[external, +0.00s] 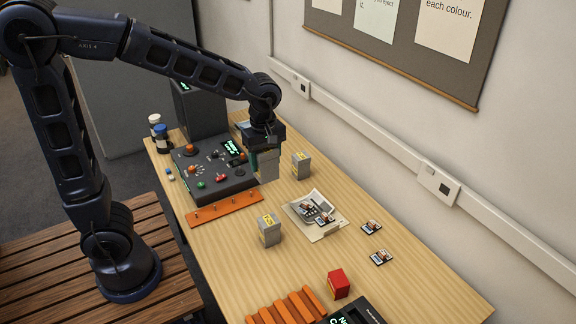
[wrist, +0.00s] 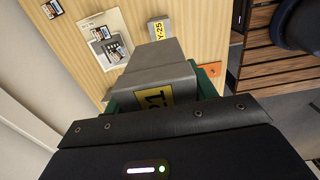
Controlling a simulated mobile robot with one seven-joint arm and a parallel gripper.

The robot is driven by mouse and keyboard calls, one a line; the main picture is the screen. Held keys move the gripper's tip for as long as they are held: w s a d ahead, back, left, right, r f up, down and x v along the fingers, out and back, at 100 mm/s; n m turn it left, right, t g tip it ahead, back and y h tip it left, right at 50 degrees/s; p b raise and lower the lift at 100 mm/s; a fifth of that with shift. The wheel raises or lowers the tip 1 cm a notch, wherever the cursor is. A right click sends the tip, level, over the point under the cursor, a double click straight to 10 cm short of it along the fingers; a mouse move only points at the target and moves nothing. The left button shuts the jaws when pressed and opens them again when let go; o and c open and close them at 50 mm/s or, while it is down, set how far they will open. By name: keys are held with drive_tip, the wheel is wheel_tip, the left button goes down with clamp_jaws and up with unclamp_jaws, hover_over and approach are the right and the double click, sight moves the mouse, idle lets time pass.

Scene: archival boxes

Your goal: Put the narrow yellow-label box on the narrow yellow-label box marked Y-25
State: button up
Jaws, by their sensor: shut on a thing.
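My gripper (external: 262,152) is shut on a grey box (external: 269,168) with a yellow label and holds it above the table. In the wrist view the held box (wrist: 158,68) sits between green fingers, and its label ends in 21; the rest of the label is hidden. The grey box marked Y-25 (wrist: 157,31) lies beyond it in the wrist view, apart from it. In the external view the Y-25 box (external: 269,231) stands upright on the table, nearer the camera than my gripper. Another grey yellow-label box (external: 301,166) stands right of my gripper; its marking is unreadable.
A paper sheet (external: 332,228) with cards lies right of the Y-25 box. A control panel (external: 229,190) and an orange strip (external: 225,208) are at the left. A red block (external: 339,283) and an orange rack (external: 287,308) are in front. The wall borders the right side.

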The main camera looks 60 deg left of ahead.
wheel_tip(320, 180, down, 18)
drive_tip(key=shift+f, duration=0.1)
idle(0.5)
drive_tip(key=shift+f, duration=0.15)
drive_tip(key=o, duration=1.1)
